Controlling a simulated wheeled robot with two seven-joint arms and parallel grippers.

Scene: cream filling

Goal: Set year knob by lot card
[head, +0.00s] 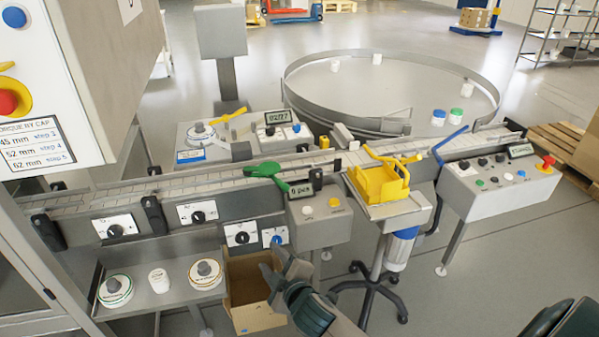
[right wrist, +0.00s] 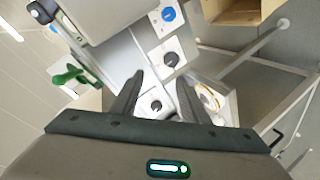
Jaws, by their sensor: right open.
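The coder box (head: 235,140) behind the belt has a display (head: 275,118) reading 02/27, with a black knob (head: 270,131) and a blue knob (head: 296,127) below it. I cannot read which knob is for the year, and I cannot make out a lot card. My right gripper (head: 278,264) is open and empty, in front of the belt's lower panels and over a cardboard box. In the right wrist view its fingers (right wrist: 158,90) point towards a black knob (right wrist: 156,106) on a white plate, apart from it. My left gripper is not in view.
Belt-front panels carry several knobs (head: 115,231). A green lever (head: 265,170) and a "6 pcs" display (head: 301,190) stand beside the belt. The open cardboard box (head: 255,318) is below. Lidded discs (head: 115,290) sit on the lower shelf. A yellow tray (head: 380,185) stands right.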

